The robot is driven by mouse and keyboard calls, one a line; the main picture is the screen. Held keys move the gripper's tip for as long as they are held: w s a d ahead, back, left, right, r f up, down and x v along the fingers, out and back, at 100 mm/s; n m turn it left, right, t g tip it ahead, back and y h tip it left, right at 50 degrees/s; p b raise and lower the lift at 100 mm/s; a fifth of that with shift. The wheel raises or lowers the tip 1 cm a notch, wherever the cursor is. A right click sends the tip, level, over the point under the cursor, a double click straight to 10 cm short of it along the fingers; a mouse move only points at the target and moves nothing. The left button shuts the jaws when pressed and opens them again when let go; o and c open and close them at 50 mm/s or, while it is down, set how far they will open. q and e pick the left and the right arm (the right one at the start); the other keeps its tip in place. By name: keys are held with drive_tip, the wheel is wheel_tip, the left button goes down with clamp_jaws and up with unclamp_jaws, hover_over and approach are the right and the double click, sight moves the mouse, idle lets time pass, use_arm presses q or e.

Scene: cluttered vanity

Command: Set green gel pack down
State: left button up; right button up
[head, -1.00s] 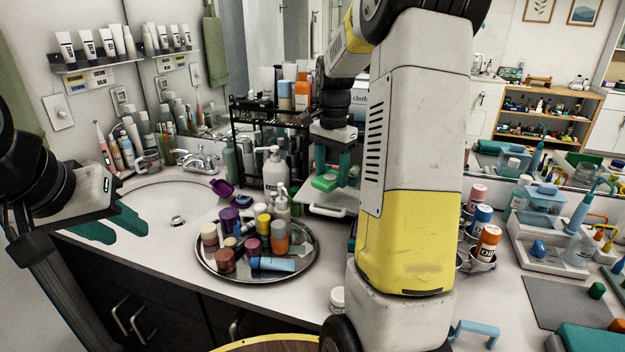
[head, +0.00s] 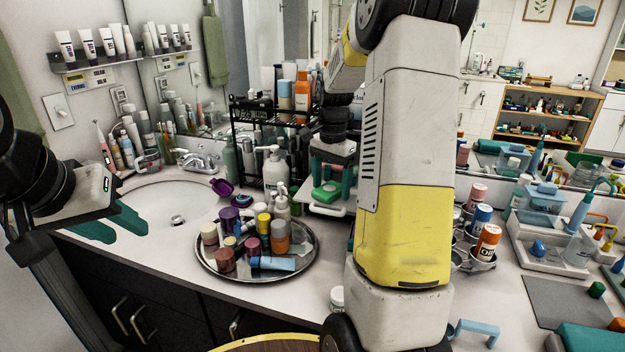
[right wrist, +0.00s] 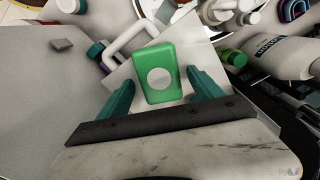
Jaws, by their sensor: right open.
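The green gel pack (head: 325,192) rests on a white surface with a handle (head: 328,209), low on the counter beside the black rack. In the right wrist view the pack (right wrist: 158,74) is a green rounded block with a pale round spot, lying flat between and ahead of the fingers. My right gripper (head: 332,178) is above it, with teal fingers spread; in the right wrist view the gripper (right wrist: 160,94) is open, with gaps on both sides of the pack. My left gripper (head: 125,227) is by the sink, empty, its two teal fingers apart.
A round metal tray (head: 215,272) crowded with jars and tubes stands left of the right arm. White pump bottles (head: 273,172) stand close to the pack, and the black rack (head: 240,125) is behind. A sink (head: 165,205) is at left.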

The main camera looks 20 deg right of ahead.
sight(331, 187)
wheel_tip(331, 187, up, 12)
drive_tip(key=s+a+n+t+y, duration=0.1)
drive_tip(key=s+a+n+t, duration=0.2)
drive_tip(key=s+a+n, duration=0.3)
drive_tip(key=s+a+n+t+y, duration=0.1)
drive_tip(key=s+a+n+t, duration=0.2)
drive_tip(key=s, duration=1.3)
drive_tip(key=a+n, duration=0.3)
drive_tip(key=a, duration=0.1)
drive_tip(key=shift+a+r+n, duration=0.15)
drive_tip(key=shift+a+n, duration=0.15)
drive_tip(key=shift+a, duration=0.05)
